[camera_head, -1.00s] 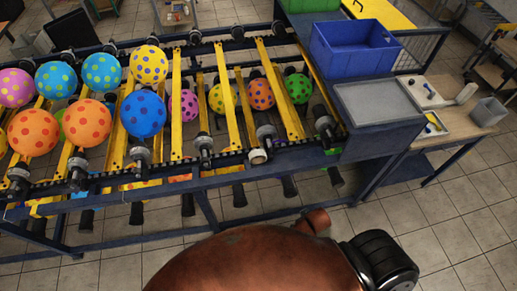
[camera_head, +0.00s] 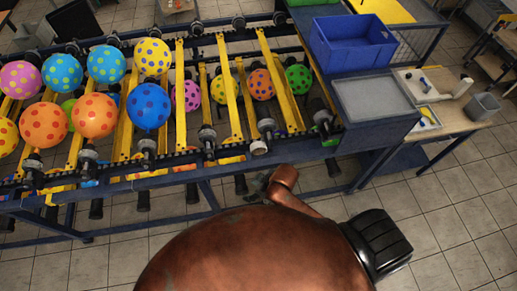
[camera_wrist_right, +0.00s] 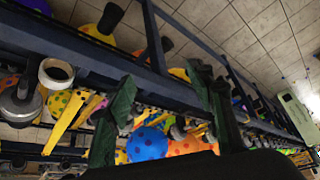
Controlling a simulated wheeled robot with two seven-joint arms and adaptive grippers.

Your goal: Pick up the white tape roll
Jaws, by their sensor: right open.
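The white tape roll (camera_head: 258,147) sits at the front rail of the balloon machine, right of the middle. In the right wrist view it is a pale ring (camera_wrist_right: 56,73) at the left, its open hole facing the camera. My right gripper (camera_head: 258,185) is just below and in front of the rail, close to the roll but apart from it. Its two dark fingers (camera_wrist_right: 160,80) are spread in the wrist view with nothing gripped between them; the roll lies left of both. My left gripper is not in view.
The machine carries yellow bars, black rollers and several dotted balloons, including a blue one (camera_head: 148,106) near the front. Its dark front rail (camera_head: 110,190) lies close to my right gripper. A blue bin (camera_head: 350,45) and grey tray (camera_head: 372,98) stand to the right. The tiled floor in front is clear.

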